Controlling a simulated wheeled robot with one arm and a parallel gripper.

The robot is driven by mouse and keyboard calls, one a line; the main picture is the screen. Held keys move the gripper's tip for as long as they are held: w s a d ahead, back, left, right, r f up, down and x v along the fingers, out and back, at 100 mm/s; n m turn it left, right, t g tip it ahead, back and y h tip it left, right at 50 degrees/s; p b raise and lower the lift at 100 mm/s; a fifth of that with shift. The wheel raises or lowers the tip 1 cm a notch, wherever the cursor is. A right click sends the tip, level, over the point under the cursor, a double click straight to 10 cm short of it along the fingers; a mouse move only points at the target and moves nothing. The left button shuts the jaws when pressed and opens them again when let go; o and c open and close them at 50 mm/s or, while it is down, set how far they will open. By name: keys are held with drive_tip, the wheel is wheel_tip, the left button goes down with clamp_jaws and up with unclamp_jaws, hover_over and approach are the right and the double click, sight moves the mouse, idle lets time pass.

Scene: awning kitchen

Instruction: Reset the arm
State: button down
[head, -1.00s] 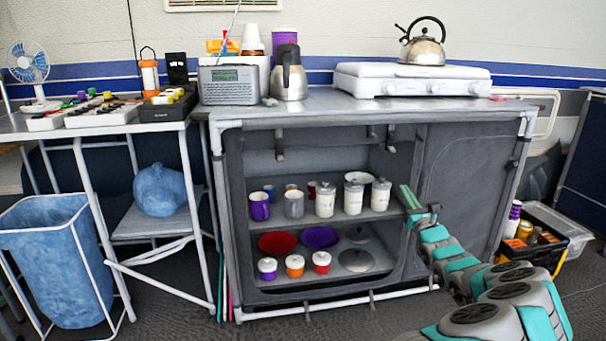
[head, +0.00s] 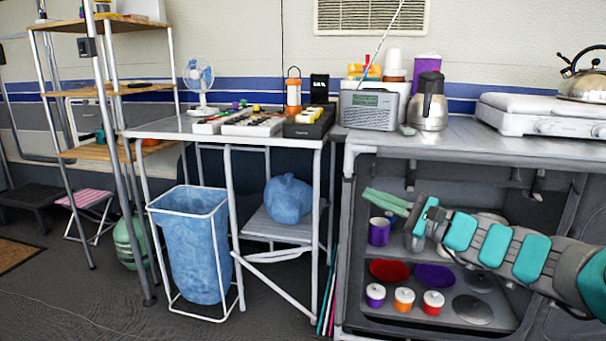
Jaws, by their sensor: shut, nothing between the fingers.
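My gripper (head: 388,201) is at the end of my grey and teal arm, which reaches in from the right edge of the head view. Its green fingers are together and hold nothing. It is in front of the open grey cabinet (head: 352,185), in line with the upper shelf. A purple mug (head: 379,231) shows just below the fingers; I cannot tell the gap between them. My arm hides much of the upper shelf.
Red (head: 390,270) and purple plates and several lidded jars (head: 404,299) sit on the lower shelf. A kettle (head: 583,78) and a stove stand on the countertop. To the left are a blue bin (head: 190,250), a side table (head: 170,130) and a wooden shelf rack (head: 85,25). Floor in front is clear.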

drive_tip(key=s+a+f+n+g+h+p, duration=0.15)
drive_tip(key=s+a+f+n+g, duration=0.35)
drive_tip(key=s+a, duration=0.5)
drive_tip(key=s+a+f+n+g+h+p, duration=0.1)
drive_tip(key=s+a+f+n+g+h, duration=0.1)
drive_tip(key=s+a+n+g, duration=0.7)
drive_tip(key=s+d+f+h+p, duration=0.1)
drive_tip(key=s+d+f+h, duration=0.25)
drive_tip(key=s, duration=0.35)
drive_tip(key=s+d+f+h+p, duration=0.1)
drive_tip(key=s+d+f+h, duration=0.25)
drive_tip(key=s, duration=0.45)
drive_tip(key=s+d+f+n+h, duration=0.2)
drive_tip(key=s+d+h, duration=0.3)
drive_tip(key=s+d, duration=0.3)
drive_tip(key=d+f, duration=0.1)
drive_tip(key=d, duration=0.2)
drive_tip(key=shift+p, duration=0.4)
